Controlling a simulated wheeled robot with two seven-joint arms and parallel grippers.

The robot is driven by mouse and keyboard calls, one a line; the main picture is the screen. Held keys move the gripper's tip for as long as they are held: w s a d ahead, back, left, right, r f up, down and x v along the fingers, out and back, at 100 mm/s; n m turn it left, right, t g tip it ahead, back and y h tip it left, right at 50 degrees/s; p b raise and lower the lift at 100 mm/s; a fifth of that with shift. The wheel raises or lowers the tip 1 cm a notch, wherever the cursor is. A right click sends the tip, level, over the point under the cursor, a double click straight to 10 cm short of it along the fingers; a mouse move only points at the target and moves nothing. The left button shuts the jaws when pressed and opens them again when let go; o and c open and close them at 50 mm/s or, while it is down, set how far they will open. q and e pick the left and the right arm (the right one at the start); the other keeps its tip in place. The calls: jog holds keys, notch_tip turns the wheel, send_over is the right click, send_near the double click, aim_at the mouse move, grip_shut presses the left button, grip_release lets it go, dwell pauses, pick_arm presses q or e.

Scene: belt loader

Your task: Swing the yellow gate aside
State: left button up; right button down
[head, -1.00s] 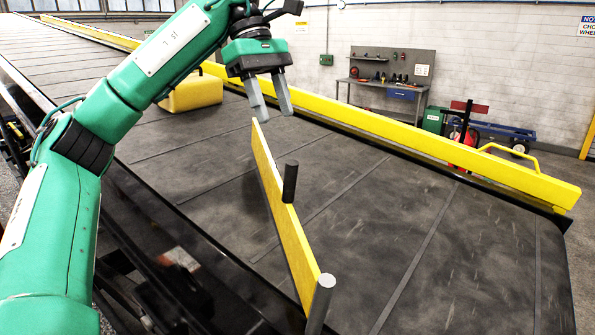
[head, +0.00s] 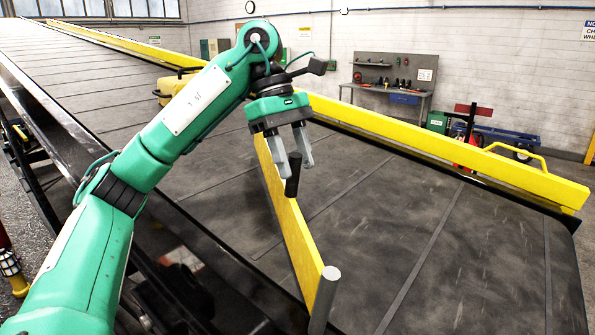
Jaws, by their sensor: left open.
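The yellow gate (head: 290,220) is a long upright board standing at an angle across the dark belt. Its near end is at a grey post (head: 324,295). A short dark handle peg (head: 293,174) stands up from the gate. My left gripper (head: 293,172) is open, fingers pointing down, at the dark peg, with one finger on each side of it in the picture. I cannot tell whether the fingers touch the peg. The gate's far end is partly hidden behind my left gripper. My right gripper is not in view.
A yellow side rail (head: 440,150) with a yellow handle (head: 515,150) runs along the belt's far edge. A yellow case (head: 172,88) on the belt is mostly hidden behind my left arm. The belt (head: 430,250) right of the gate is clear. A workbench (head: 388,90) stands by the wall.

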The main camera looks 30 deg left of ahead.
pick_arm(q)
jog(key=shift+x, duration=1.05)
jog(key=shift+c, duration=0.2)
jog(key=shift+d, duration=0.1)
grip_shut()
